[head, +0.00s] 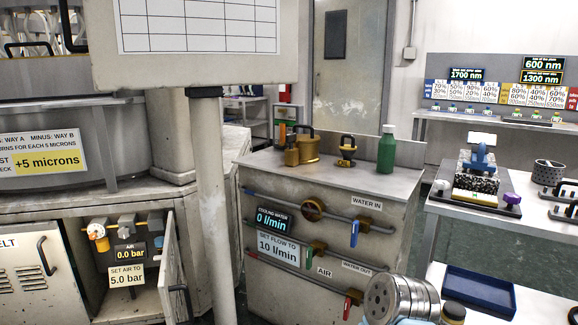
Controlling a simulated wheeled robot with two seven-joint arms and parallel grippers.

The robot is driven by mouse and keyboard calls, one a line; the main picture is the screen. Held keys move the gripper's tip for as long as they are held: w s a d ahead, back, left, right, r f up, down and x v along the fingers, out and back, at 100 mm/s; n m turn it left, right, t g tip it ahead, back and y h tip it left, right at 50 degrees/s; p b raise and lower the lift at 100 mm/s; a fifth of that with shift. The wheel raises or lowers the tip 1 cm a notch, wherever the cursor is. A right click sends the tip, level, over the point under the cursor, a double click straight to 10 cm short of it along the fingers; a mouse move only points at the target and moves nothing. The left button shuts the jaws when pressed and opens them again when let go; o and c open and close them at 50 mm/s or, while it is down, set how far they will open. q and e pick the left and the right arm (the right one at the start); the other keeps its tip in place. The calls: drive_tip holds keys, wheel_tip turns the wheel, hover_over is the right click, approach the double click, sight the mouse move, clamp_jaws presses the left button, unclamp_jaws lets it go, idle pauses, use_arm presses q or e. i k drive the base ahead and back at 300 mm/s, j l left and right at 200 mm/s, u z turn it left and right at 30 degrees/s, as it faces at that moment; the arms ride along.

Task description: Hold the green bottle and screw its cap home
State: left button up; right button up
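The green bottle (387,153) stands upright at the right end of the grey cabinet's top (335,172). A pale grey cap (388,130) shows at its top; from here I cannot tell how tightly it sits. Nothing is touching the bottle. Neither of my grippers can be made out in the head view.
A brass can (307,147) and a small brass and black device (347,150) stand left of the bottle. A pale post (212,200) with a board rises left of the cabinet. Pipes with valves (313,210) run along its front. A blue tray (479,290) lies lower right.

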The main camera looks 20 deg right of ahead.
sight(388, 143)
drive_tip(key=i+l+z, duration=0.1)
drive_tip(key=i+z, duration=0.5)
drive_tip(key=i, duration=0.25)
drive_tip(key=j, duration=0.05)
